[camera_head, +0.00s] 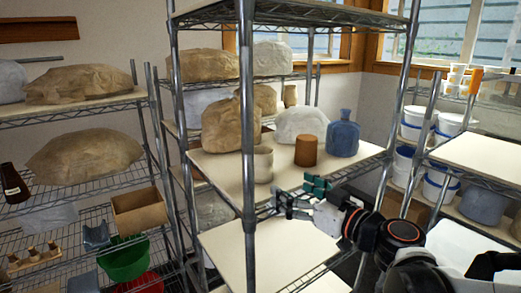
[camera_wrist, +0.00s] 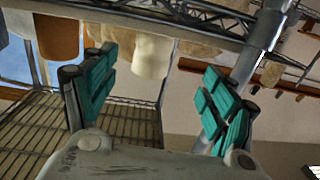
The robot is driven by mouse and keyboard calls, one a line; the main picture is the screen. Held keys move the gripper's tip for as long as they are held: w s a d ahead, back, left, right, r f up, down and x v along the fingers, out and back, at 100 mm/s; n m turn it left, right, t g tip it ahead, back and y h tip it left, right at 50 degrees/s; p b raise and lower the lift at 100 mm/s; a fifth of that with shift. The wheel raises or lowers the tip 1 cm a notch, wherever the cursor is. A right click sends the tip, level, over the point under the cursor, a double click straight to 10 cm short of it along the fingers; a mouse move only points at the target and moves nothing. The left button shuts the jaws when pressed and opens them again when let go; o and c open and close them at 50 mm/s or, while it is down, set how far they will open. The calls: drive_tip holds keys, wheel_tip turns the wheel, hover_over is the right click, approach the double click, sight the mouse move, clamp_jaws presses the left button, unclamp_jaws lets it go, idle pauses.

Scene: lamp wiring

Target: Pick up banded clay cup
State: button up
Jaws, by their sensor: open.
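A pale cream cup (camera_head: 263,165), which looks like the banded clay cup, stands upright near the front left corner of the middle shelf board (camera_head: 222,172). Its bands are too faint to make out. My gripper (camera_head: 298,193) is open and empty at the board's front edge, to the right of the cup and in front of it, apart from it. In the wrist view, which appears upside down, the cup (camera_wrist: 153,53) shows beyond and between the spread teal fingers of my gripper (camera_wrist: 158,88).
A brown cylinder (camera_head: 306,150) and a blue bottle (camera_head: 343,135) stand right of the cup. Wrapped clay lumps (camera_head: 231,122) are behind it. A metal shelf post (camera_head: 248,120) rises just left of the cup. The lower board (camera_head: 275,255) is bare.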

sight(269, 167)
drive_tip(key=shift+t, duration=0.3)
drive_tip(key=x, duration=0.5)
drive_tip(key=r+x, duration=0.1)
drive_tip(key=x, duration=0.2)
drive_tip(key=shift+w+r+p, duration=0.1)
drive_tip(key=shift+w+p, duration=0.25)
drive_tip(key=shift+w, duration=0.1)
drive_tip(key=shift+w+a+r, duration=0.15)
drive_tip(key=shift+w+a, duration=0.2)
drive_tip(key=shift+w, duration=0.15)
drive_tip(key=p+x, duration=0.1)
drive_tip(key=x, duration=0.3)
drive_tip(key=shift+w, duration=0.1)
drive_tip(key=c, duration=1.3)
